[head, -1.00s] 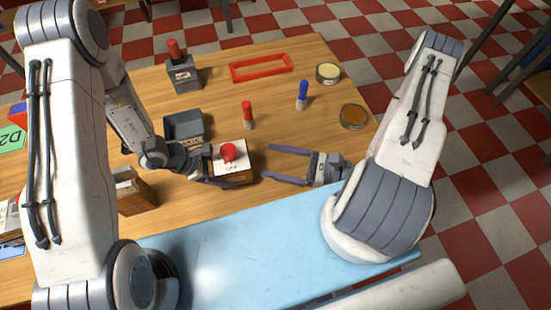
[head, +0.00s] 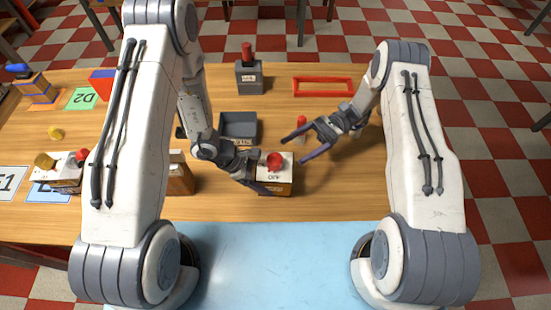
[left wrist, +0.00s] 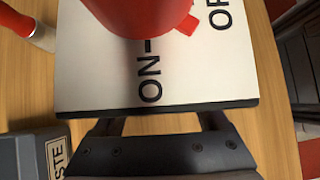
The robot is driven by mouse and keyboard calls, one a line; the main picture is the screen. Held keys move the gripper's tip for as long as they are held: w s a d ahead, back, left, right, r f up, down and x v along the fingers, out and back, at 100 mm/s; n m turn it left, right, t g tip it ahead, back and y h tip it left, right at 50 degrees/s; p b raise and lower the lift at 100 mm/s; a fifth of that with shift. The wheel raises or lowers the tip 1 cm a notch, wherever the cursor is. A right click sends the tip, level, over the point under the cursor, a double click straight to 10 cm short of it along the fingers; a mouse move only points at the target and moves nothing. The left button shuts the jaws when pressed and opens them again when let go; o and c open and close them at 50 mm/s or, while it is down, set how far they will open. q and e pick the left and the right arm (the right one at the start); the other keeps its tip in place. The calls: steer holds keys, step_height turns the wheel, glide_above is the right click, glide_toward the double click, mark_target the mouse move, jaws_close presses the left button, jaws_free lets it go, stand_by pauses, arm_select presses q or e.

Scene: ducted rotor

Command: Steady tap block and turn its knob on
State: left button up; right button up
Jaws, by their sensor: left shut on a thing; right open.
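The tap block (head: 275,186) is a box with a white top and a red knob (head: 274,161), upright on the table. In the left wrist view its top (left wrist: 95,75) carries ON and OFF lettering, and the knob (left wrist: 140,12) has a small tab between the two words. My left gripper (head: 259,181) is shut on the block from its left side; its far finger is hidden. My right gripper (head: 294,151) is open and empty, its fingertips just right of and beyond the knob, apart from it.
A grey bin (head: 239,128) stands behind the block, its label partly reading "STE" in the wrist view. A red-topped peg (head: 301,122) is close to my right gripper. A red frame (head: 323,87) and a dark block with red handle (head: 248,75) lie farther back. The front right table is clear.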

mark_target(281, 157)
steer(key=shift+a+h, duration=0.3)
steer(key=shift+s+a+r+g, duration=0.1)
steer(key=shift+s+a+g, duration=0.05)
steer(key=shift+a+g, duration=0.15)
steer(key=x, duration=0.6)
steer(key=shift+s+a, duration=0.2)
jaws_close()
